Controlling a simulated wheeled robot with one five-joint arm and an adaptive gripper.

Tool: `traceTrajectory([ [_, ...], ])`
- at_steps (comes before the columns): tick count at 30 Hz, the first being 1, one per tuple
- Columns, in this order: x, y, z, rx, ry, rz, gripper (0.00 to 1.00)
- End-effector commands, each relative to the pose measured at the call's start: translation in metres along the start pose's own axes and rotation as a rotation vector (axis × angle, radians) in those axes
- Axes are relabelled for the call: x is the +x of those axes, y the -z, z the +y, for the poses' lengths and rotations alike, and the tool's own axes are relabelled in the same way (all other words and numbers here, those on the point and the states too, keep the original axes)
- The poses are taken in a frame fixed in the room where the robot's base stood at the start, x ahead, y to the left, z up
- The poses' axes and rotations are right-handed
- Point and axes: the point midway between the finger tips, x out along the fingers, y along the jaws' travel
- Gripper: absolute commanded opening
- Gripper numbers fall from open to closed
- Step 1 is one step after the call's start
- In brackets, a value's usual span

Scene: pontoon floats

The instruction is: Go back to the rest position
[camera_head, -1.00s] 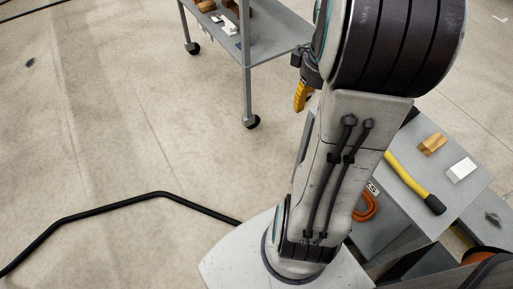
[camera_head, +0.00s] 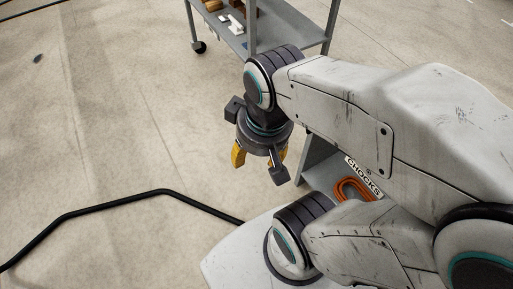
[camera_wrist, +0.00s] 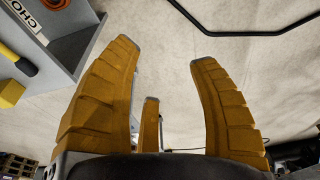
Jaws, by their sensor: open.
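My gripper (camera_head: 262,156) hangs pointing down at the end of my folded arm, near the middle of the head view. Its yellow fingers are spread apart. Nothing is held.
A grey wheeled cart (camera_head: 283,30) with small brown and white items stands at the back. A grey unit labelled CHOCKS (camera_head: 318,165) with an orange coil (camera_head: 352,190) is partly hidden behind my arm. A black hose (camera_head: 120,205) lies on the floor at left. Floor at left is otherwise clear.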

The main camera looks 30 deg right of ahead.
Motion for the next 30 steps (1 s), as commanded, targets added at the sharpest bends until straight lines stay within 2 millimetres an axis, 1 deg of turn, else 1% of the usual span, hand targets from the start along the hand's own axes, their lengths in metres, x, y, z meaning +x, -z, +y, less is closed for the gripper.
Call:
traceTrajectory([
  [5, -0.002, 0.001, 0.000, 0.000, 0.000, 0.001, 0.55],
  [8, -0.008, 0.002, 0.000, 0.000, 0.000, 0.002, 0.55],
  [11, -0.020, 0.005, -0.001, 0.000, 0.001, 0.006, 0.55],
  [14, -0.038, 0.009, -0.001, 0.001, 0.002, 0.011, 0.55],
  [17, -0.060, 0.014, -0.002, 0.002, 0.003, 0.019, 0.55],
  [24, -0.126, 0.027, -0.002, 0.005, 0.003, 0.052, 0.55],
  [27, -0.150, 0.032, -0.001, 0.006, 0.001, 0.070, 0.55],
  [30, -0.169, 0.035, 0.000, 0.007, 0.000, 0.085, 0.55],
])
